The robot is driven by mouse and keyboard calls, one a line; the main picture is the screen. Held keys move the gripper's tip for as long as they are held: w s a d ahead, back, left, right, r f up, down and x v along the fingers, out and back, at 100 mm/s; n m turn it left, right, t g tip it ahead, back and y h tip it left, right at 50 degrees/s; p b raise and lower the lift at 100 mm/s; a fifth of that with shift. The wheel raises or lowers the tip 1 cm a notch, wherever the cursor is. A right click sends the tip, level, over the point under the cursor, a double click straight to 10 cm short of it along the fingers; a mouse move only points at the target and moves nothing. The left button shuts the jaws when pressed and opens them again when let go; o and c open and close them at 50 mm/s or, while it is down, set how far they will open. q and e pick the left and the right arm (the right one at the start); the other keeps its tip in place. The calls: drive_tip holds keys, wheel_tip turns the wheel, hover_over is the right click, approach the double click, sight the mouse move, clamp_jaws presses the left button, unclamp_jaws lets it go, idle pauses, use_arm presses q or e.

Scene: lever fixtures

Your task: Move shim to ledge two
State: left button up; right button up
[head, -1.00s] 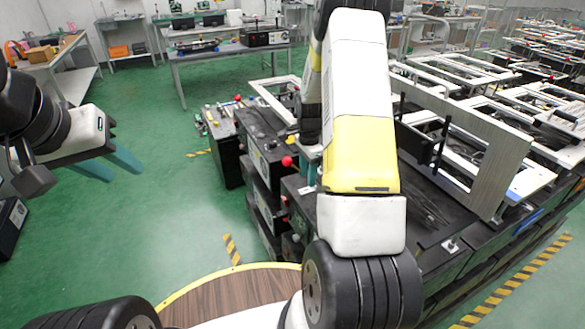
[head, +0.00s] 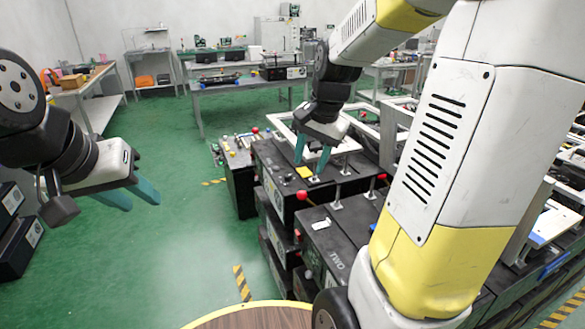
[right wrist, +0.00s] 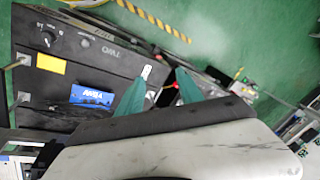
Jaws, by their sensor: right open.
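No part is plainly marked as the shim. A small yellow piece (head: 304,172) lies on the black fixture top, close by my right gripper (head: 311,168). A yellow piece (right wrist: 51,63) and a blue labelled block (right wrist: 92,96) lie left of the fingers in the right wrist view. A black fixture box (head: 312,243) bears the word TWO on its front. My left gripper (head: 137,198) hangs over the floor at left, fingers apart and empty.
Red-knobbed levers (head: 302,194) rise along the fixture row. White frames (head: 345,130) stand behind and right of the right gripper. A low black unit (head: 238,180) with small parts stands left of the row.

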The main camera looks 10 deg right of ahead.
drive_tip(key=s+a+r+n+t, duration=0.1)
drive_tip(key=s+a+r+n, duration=0.1)
drive_tip(key=s, duration=0.3)
drive_tip(key=s+a+r+n+t, duration=0.1)
drive_tip(key=s+a+n, duration=0.1)
drive_tip(key=s+n, duration=0.2)
drive_tip(key=s+a+r+n+t+y, duration=0.1)
drive_tip(key=s+a+r+n, duration=0.1)
drive_tip(key=s, duration=0.4)
drive_tip(key=shift+r+n, duration=0.35)
drive_tip(key=shift+n, duration=0.05)
drive_tip(key=shift+d, duration=0.15)
